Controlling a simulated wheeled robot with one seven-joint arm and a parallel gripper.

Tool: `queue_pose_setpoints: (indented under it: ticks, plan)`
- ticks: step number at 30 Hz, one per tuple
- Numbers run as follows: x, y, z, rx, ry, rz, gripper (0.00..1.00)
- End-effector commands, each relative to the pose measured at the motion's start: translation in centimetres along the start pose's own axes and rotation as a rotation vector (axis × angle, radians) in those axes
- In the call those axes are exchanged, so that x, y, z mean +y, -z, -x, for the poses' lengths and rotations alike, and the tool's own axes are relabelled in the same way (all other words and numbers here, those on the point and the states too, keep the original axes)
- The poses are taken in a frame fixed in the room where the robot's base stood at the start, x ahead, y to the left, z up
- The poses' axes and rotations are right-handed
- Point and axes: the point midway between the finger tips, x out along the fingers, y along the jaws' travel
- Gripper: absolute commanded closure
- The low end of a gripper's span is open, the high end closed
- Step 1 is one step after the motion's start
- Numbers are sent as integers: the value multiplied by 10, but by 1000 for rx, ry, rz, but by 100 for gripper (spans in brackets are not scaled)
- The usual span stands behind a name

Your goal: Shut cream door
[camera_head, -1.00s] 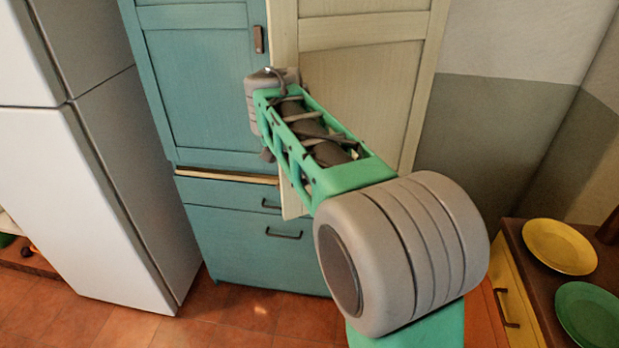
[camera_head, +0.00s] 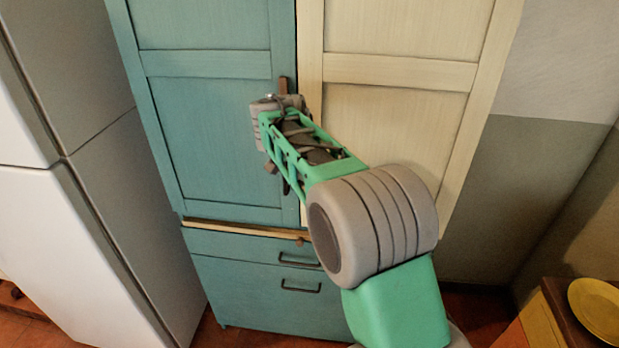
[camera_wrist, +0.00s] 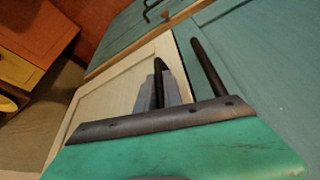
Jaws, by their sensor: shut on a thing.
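The cream door (camera_head: 390,120) is the right door of the tall cupboard. It looks nearly level with the teal door (camera_head: 215,120) beside it; a small gap cannot be ruled out. In the wrist view the cream door (camera_wrist: 112,98) lies left of the teal door (camera_wrist: 260,65). My gripper (camera_wrist: 160,90) has its grey fingers on both sides of a dark upright handle (camera_wrist: 159,78) on the cream door and is shut on it. A second dark handle (camera_wrist: 207,65) stands on the teal door, just right of my fingers. In the head view my arm hides the gripper.
Teal drawers (camera_head: 265,295) with dark handles lie below the doors. A white fridge (camera_head: 65,240) stands at the left. A brown-topped cabinet with a yellow plate (camera_head: 600,308) is at the lower right. A grey wall (camera_head: 545,190) is right of the cupboard.

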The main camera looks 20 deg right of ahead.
Motion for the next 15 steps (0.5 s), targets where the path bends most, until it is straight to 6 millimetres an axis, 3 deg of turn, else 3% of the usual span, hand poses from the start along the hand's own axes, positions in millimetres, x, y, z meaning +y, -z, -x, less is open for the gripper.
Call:
queue_pose_setpoints:
  ticks: [10,11,15]
  plan:
    - [-3,3,2,15,8,3,100]
    - [-3,3,2,15,8,2,87]
    - [-4,2,2,13,9,5,76]
